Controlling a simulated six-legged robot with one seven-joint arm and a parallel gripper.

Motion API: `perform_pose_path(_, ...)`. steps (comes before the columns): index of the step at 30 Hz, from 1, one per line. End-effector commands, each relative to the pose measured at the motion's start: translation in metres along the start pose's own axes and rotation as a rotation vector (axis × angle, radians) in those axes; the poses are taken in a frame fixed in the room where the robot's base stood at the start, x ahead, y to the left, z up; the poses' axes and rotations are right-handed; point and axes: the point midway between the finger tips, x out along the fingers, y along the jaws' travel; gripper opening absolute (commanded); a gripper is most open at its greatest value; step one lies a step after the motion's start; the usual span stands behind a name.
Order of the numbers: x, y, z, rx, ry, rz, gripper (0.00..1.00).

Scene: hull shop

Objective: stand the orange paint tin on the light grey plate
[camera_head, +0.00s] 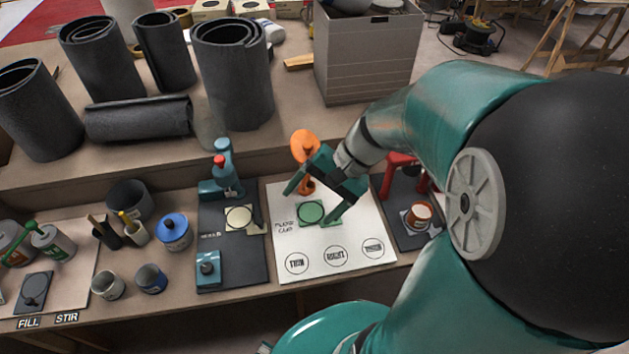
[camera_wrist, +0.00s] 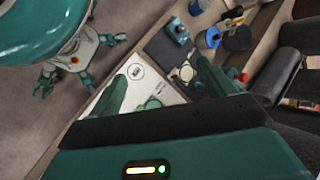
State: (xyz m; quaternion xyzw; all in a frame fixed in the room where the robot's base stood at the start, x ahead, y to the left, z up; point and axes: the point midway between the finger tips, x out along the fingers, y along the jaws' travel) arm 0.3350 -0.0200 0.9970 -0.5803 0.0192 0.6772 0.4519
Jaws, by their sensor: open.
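The orange paint tin (camera_head: 419,214), with a pale rim, is on the right side of the bench in the head view. It appears to stand upright on a small light grey plate (camera_head: 406,218), which shows around its base on a dark mat. My gripper (camera_head: 312,202) is open and empty, to the left of the tin and apart from it. Its fingers are spread above the white sheet near a green square with a round pad. The wrist view shows the open fingers (camera_wrist: 160,88) too; I cannot make out the tin there.
A red stand (camera_head: 398,165) is just behind the tin. An orange disc-topped device (camera_head: 304,147) stands behind my gripper. The white sheet (camera_head: 350,225) has printed circles. A dark mat (camera_head: 235,270) with teal devices lies left.

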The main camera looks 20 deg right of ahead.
Motion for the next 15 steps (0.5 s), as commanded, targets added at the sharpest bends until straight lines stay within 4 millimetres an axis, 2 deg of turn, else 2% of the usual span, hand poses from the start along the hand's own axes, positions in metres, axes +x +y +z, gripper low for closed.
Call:
perform_pose_path(1, -0.005, -0.005, 0.012, -0.084, 0.042, 0.058, 0.82)
perform_pose_path(6, -0.024, -0.014, 0.040, -0.346, 0.202, 0.238, 0.82)
perform_pose_path(15, -0.070, -0.033, 0.077, -0.755, 0.517, 0.426, 0.82)
